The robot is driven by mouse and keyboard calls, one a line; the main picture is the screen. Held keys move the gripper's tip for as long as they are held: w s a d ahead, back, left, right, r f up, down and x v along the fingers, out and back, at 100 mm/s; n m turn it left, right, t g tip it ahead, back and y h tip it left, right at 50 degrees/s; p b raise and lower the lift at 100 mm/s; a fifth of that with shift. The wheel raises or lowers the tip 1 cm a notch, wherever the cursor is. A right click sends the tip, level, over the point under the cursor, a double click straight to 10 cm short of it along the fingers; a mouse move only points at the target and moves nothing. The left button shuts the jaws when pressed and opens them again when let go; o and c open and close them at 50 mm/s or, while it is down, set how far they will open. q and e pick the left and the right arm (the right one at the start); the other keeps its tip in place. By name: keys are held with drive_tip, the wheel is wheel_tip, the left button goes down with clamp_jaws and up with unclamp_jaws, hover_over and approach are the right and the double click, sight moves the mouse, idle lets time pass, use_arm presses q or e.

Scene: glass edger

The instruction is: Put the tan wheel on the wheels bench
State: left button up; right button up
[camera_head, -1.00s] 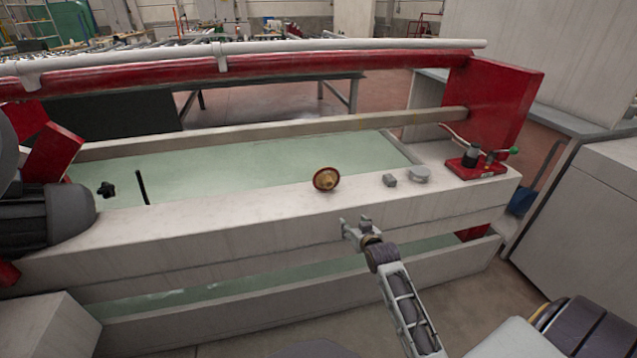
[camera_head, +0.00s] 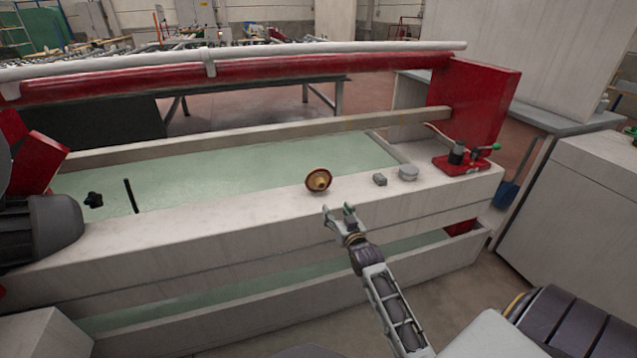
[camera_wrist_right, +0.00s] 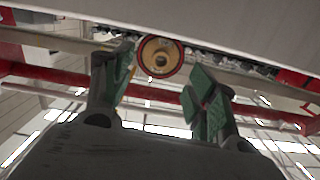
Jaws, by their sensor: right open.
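The tan wheel (camera_head: 318,180), with a red rim and a tan hub, sits on the white ledge of the machine (camera_head: 240,203) in the head view. My right gripper (camera_head: 338,210) is open and empty, just in front of the ledge and a little below and right of the wheel. In the right wrist view the wheel (camera_wrist_right: 160,57) shows beyond and between the two green-padded fingertips, apart from them. My left gripper is not in view. I cannot tell which surface is the wheels bench.
On the ledge right of the wheel are a small grey block (camera_head: 380,179), a grey round disc (camera_head: 408,173) and a red fixture with a green-tipped lever (camera_head: 462,160). A black knob (camera_head: 93,200) is at left. A grey cabinet (camera_head: 575,215) stands at right.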

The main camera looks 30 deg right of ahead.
drive_tip(key=shift+r+t, duration=0.5)
drive_tip(key=shift+r, duration=0.4)
drive_tip(key=shift+w, duration=0.25)
drive_tip(key=b, duration=0.1)
approach(320, 183)
drive_tip(key=shift+w+d+f, duration=0.5)
drive_tip(key=shift+d+f, duration=0.3)
drive_tip(key=shift+d, duration=0.05)
drive_tip(key=shift+b+x, duration=0.5)
drive_tip(key=shift+x, duration=0.5)
drive_tip(key=shift+w+d, duration=0.15)
drive_tip(key=shift+w, duration=0.35)
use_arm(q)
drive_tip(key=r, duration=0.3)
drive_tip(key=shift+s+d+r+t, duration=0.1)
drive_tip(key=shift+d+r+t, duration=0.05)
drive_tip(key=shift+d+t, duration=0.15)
use_arm(e)
drive_tip(key=shift+w, duration=0.2)
drive_tip(key=shift+w, duration=0.1)
